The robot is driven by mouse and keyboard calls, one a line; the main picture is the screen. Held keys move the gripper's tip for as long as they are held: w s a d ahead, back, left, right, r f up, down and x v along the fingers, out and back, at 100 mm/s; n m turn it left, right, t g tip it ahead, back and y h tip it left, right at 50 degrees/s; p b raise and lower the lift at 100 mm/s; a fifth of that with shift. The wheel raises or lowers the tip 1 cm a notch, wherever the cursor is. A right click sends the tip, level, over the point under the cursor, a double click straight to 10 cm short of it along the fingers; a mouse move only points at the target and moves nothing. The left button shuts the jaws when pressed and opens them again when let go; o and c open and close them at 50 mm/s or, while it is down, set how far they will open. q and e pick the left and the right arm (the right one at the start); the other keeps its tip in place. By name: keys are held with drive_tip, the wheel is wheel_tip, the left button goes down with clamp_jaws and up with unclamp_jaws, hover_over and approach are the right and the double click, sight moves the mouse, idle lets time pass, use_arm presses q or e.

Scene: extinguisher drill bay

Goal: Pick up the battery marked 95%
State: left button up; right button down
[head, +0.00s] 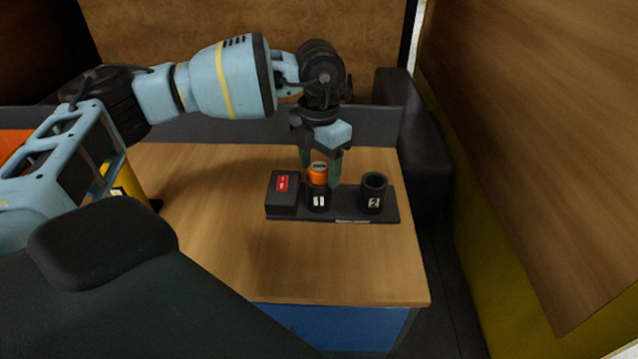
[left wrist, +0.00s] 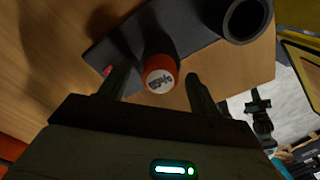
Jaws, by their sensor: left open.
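An orange battery (head: 318,174) with a white-marked top stands upright in the left black socket (head: 318,200) of a dark charger base (head: 345,214). In the left wrist view, the battery (left wrist: 160,74) shows its round white label, too small to read surely. My left gripper (head: 320,184) points down over the battery, its green fingers open. In the left wrist view, the fingers (left wrist: 157,77) stand on either side of the battery, with gaps on both sides. The right socket (head: 374,194), marked 2, looks empty. My right gripper is not in view.
The wooden tabletop (head: 215,215) is bare left of the base. A dark padded block (head: 415,140) stands beyond the table's right edge. A yellow cylinder (head: 132,185) stands at the left.

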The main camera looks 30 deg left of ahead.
use_arm(q)
clamp_jaws()
idle(0.3)
wheel_tip(320, 180, up, 10)
idle(0.5)
